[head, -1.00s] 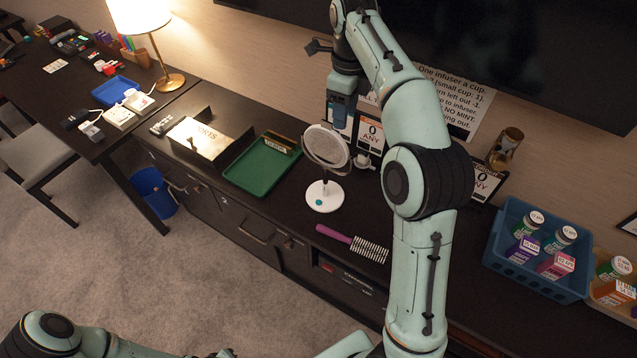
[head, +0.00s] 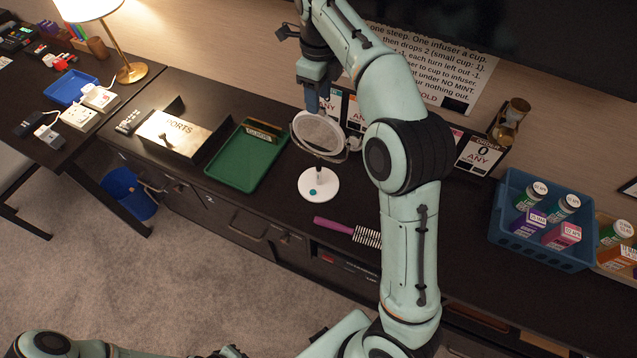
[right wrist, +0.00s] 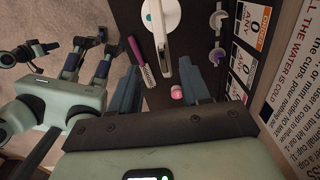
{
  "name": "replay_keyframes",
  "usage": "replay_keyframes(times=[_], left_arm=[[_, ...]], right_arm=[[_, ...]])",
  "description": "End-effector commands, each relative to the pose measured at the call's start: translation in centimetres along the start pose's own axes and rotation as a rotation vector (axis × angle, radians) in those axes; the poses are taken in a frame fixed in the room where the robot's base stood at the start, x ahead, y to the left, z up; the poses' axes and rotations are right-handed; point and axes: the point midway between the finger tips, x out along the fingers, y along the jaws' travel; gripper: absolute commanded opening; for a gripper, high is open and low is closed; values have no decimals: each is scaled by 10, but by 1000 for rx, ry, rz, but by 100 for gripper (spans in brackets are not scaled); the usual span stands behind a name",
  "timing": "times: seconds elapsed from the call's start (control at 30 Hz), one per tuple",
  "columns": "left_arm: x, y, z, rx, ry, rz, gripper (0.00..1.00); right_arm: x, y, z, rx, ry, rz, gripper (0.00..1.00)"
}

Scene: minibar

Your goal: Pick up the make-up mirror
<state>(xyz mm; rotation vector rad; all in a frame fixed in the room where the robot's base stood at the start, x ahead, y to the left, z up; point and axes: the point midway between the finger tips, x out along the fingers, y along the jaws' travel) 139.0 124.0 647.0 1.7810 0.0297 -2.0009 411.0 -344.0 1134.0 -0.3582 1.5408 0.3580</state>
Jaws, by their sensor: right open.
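The make-up mirror stands upright on the dark counter, with a round tilted disc (head: 318,132) in a frame and a white round base (head: 318,186). My right gripper (head: 318,108) is above it, behind the top of the disc in the head view, and its fingers are partly hidden. In the right wrist view the two fingers (right wrist: 158,95) are spread apart with nothing held. The mirror's white base (right wrist: 160,14) and its narrow edge-on part lie ahead, toward the space between them. My left arm shows only at the lower left of the head view; its jaws are not clear.
A purple-handled brush (head: 335,226) lies in front of the mirror. A green tray (head: 247,160) stands to its left, and sign cards (head: 478,154) behind it. A blue basket (head: 543,226) of bottles and boxes is at the right. A lamp (head: 128,70) stands further left.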

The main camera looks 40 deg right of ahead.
Motion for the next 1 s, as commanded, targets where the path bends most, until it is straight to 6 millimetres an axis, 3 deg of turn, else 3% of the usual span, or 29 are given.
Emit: replay_keyframes(times=[0.3,0.6,0.63,0.77,1.0], left_arm=[[16,-8,8,-4,-11,-4,0],[16,-8,9,-4,-12,-4,0],[16,-8,8,-4,-12,-4,0],[16,-8,8,-4,-12,-4,0],[16,-8,8,-4,-12,-4,0]], right_arm=[[45,-4,0,0,3,3,47],[49,-4,1,0,0,0,47],[49,-4,1,0,0,0,44],[49,-4,1,0,0,0,1],[48,-5,1,0,1,0,0]])
